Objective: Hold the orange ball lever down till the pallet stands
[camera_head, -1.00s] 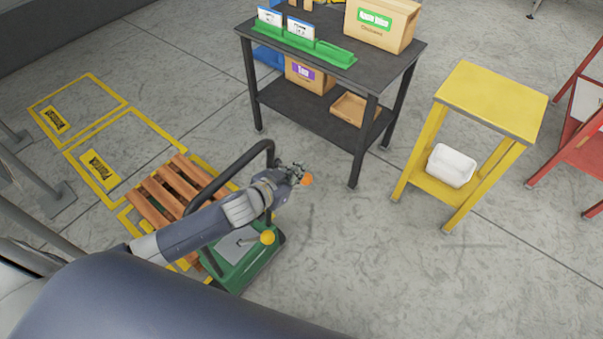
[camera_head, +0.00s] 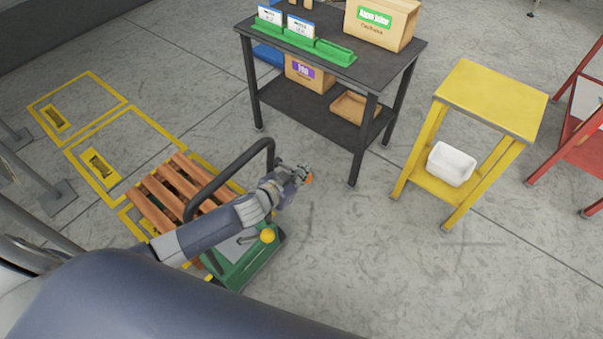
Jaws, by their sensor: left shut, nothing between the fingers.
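The wooden pallet (camera_head: 158,212) is at the left, partly hidden by my left arm and a dark bent bar. It looks low and near the floor; any tilt is hard to tell. A green machine base (camera_head: 262,264) with a grey top stands beside it. My right gripper is not in view.
A yellow ball knob (camera_head: 267,236) sits on the green base, close under my left arm. The dark bar (camera_head: 232,165) arches behind the arm. A black table (camera_head: 300,103) with boxes and a yellow stand (camera_head: 490,98) are beyond. Floor to the right is clear.

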